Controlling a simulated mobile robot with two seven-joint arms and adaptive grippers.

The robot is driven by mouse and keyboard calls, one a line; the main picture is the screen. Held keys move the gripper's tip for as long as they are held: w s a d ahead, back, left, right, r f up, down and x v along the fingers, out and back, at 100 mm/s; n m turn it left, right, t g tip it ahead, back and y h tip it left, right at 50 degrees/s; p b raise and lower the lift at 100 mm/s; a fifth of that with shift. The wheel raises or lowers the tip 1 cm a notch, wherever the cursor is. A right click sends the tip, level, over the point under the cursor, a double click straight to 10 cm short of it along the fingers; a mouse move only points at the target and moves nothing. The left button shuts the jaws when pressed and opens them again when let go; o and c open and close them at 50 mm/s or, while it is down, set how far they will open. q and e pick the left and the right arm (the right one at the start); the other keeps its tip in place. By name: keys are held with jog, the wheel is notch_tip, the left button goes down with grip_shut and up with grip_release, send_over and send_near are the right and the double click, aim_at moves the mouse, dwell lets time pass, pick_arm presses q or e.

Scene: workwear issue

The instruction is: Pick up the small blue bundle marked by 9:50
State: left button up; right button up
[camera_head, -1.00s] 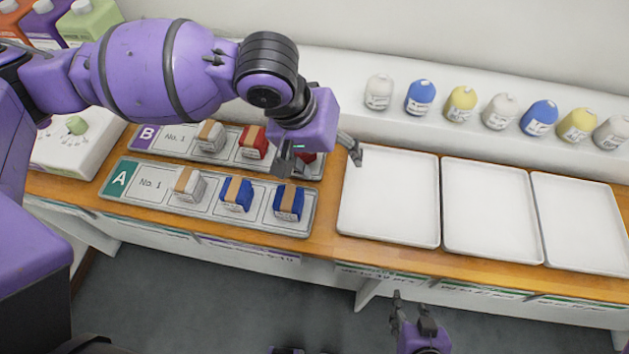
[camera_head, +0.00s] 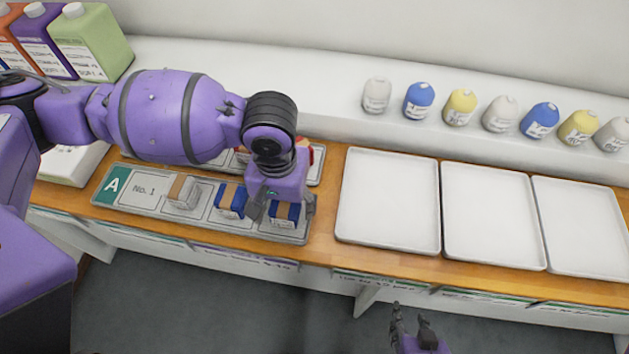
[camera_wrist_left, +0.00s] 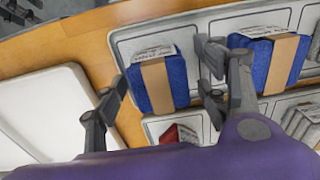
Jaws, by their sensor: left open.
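Two small blue bundles with tan bands sit in tray A (camera_head: 150,205). The right-hand blue bundle (camera_head: 284,222) is partly hidden by my left gripper (camera_head: 281,207), which is open and low over it. In the left wrist view this bundle (camera_wrist_left: 172,75) lies between the open fingers (camera_wrist_left: 160,85), with no clear grip on it. The other blue bundle (camera_head: 231,200) is just left of the gripper; it also shows in the wrist view (camera_wrist_left: 285,60). Their white labels are too small to read. My right gripper (camera_head: 412,325) is at the bottom edge, away from the trays.
A white-grey bundle (camera_head: 182,190) is in tray A's left compartment. Tray B behind is mostly hidden by my arm; a red bundle (camera_wrist_left: 180,134) shows there. Empty white trays (camera_head: 390,200) stand to the right. Several bottles (camera_head: 419,100) line the back ledge.

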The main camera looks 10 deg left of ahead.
pick_arm(q)
jog(key=c, duration=1.2)
jog(key=shift+r, duration=0.1)
jog(key=shift+c, duration=0.2)
